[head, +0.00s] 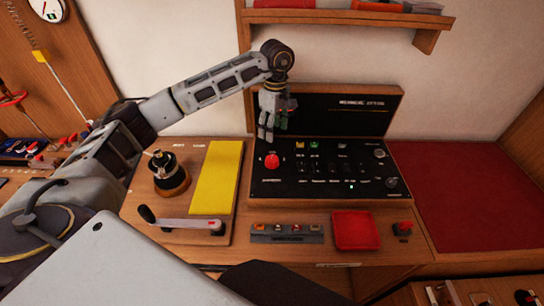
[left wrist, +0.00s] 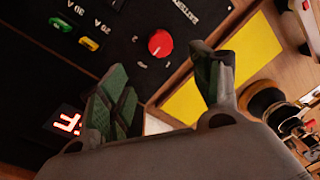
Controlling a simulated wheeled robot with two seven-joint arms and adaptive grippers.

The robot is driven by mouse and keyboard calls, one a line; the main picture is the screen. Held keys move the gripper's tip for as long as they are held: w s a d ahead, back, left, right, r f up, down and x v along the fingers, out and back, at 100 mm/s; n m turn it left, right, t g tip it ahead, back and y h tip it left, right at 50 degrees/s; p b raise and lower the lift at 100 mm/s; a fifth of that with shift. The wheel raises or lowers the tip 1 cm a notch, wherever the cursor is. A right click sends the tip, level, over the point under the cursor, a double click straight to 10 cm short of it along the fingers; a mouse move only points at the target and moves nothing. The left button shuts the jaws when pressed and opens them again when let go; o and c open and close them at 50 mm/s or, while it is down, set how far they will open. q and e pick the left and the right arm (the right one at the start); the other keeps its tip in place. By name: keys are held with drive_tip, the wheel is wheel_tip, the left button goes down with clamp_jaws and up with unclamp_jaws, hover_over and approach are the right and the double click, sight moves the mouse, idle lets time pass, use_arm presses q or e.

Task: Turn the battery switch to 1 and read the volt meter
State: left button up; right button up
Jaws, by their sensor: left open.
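The battery switch is a red round knob (head: 271,161) at the left of the black panel. The left wrist view shows the same red knob (left wrist: 160,42) beside battery lettering, with small marks around it. I cannot tell which mark it points at. My left gripper (head: 268,135) is open and empty, above and behind the knob and apart from it. Its fingers (left wrist: 165,85) are spread in the left wrist view. A lit display with red digits, likely the volt meter (left wrist: 65,123), is partly cut off behind a finger. Its reading is not legible. My right gripper is not in view.
The black panel (head: 330,185) also carries small yellow and green switches and a row of knobs. A yellow pad (head: 216,178), a black round fitting (head: 168,172) and a crank lever (head: 185,222) lie to its left. A red tray (head: 356,230) sits in front. A shelf (head: 340,17) hangs above.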

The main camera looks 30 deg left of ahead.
sight(272, 158)
use_arm(q)
drive_tip(key=f, duration=0.3)
drive_tip(key=f+p, duration=0.1)
drive_tip(key=f, duration=0.6)
drive_tip(key=shift+s+f+p, duration=0.25)
drive_tip(key=shift+s+p, duration=0.15)
drive_tip(key=shift+f, duration=1.05)
drive_tip(key=c, duration=1)
drive_tip(key=shift+c, duration=0.2)
